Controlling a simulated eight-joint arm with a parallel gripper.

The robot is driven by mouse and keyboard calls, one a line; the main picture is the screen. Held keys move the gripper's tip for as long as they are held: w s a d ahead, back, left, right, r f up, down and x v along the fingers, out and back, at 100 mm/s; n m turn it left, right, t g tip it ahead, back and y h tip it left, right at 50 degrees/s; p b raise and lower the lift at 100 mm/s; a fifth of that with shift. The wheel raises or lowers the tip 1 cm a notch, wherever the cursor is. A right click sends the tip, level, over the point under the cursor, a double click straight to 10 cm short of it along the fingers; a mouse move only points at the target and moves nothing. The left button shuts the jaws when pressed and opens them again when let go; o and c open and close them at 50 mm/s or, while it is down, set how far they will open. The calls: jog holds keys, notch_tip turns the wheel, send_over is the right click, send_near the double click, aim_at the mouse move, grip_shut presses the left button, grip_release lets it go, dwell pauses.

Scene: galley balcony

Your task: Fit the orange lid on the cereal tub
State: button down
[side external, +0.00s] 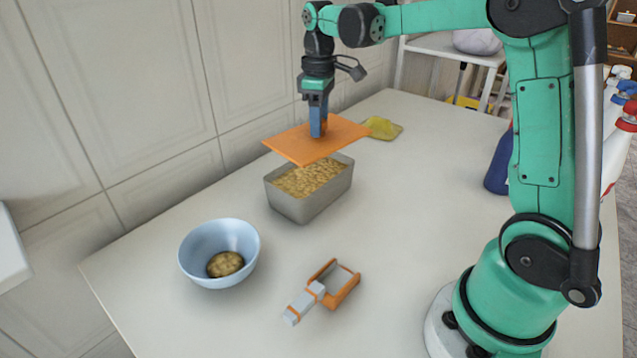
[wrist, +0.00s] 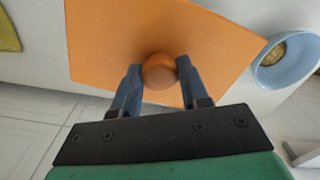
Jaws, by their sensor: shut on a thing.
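The orange lid (side external: 311,142) is a flat square plate with a round knob (wrist: 159,71) at its middle. My gripper (side external: 318,126) is shut on that knob, with one blue finger on each side of it in the wrist view. The lid hangs above the grey cereal tub (side external: 312,205), apart from it and turned relative to its rim. The tub stands on the table, open and filled with cereal (side external: 308,178). The lid hides the tub in the wrist view.
A blue bowl (side external: 198,262) with a brown potato-like item (side external: 225,264) stands at the front left. A grey and orange scoop (side external: 325,288) lies in front of the tub. A yellow cloth or sponge (side external: 382,128) lies behind. Bottles (side external: 620,140) stand at right. The wall runs along the back.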

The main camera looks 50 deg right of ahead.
aim_at(310, 139)
jog(key=shift+w+a+r+n, duration=0.1)
jog(key=shift+w+a+n, duration=0.5)
jog(key=shift+a+n, duration=0.1)
jog(key=shift+d, duration=0.1)
jog(key=shift+f, duration=2.7)
jog(key=shift+f, duration=0.4)
jog(key=shift+f, duration=0.3)
